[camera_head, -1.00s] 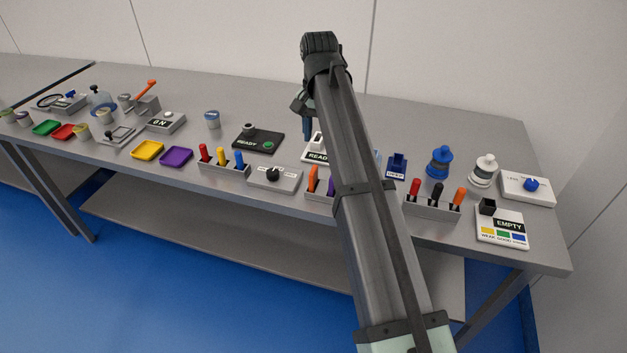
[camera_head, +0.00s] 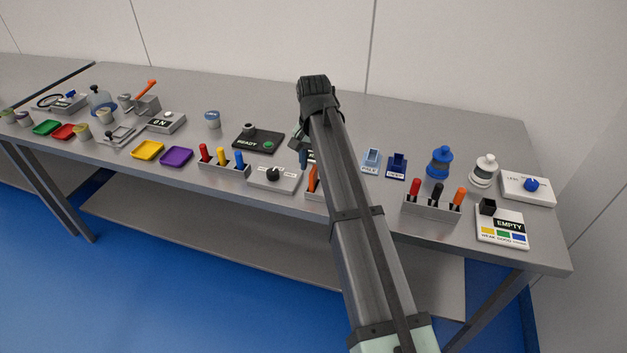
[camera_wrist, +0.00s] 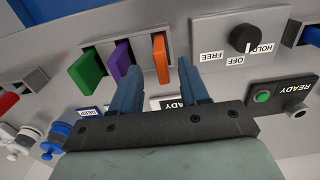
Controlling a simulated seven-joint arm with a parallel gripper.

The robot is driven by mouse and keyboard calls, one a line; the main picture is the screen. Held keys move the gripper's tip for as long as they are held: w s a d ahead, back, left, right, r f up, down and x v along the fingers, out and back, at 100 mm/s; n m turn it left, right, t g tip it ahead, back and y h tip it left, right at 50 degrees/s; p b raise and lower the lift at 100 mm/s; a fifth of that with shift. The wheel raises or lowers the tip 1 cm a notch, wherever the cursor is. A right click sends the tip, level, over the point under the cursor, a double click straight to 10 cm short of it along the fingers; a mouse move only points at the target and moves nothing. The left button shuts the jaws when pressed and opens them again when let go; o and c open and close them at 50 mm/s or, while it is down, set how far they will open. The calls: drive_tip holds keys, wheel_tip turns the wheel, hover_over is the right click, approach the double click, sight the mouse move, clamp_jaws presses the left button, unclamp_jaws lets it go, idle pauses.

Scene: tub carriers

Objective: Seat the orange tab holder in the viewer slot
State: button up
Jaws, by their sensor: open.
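The orange tab holder (camera_wrist: 160,57) stands in a grey rack (camera_wrist: 143,48) with a purple holder (camera_wrist: 121,60) and a green holder (camera_wrist: 86,69). My gripper (camera_wrist: 157,67) is open and empty, its blue fingers pointing at the rack. In the wrist view the orange holder shows in the gap between the fingertips; I cannot tell if they are level with it. In the head view my arm hides most of the rack, and a sliver of the orange holder (camera_head: 312,178) shows.
A grey box with a black knob (camera_wrist: 247,40) is close beside the rack. A black READY device (camera_head: 258,140) stands behind it. Bare table lies at the back.

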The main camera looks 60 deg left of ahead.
sight(313, 170)
drive_tip(key=shift+a+f, duration=0.2)
drive_tip(key=shift+f, duration=2.05)
clamp_jaws()
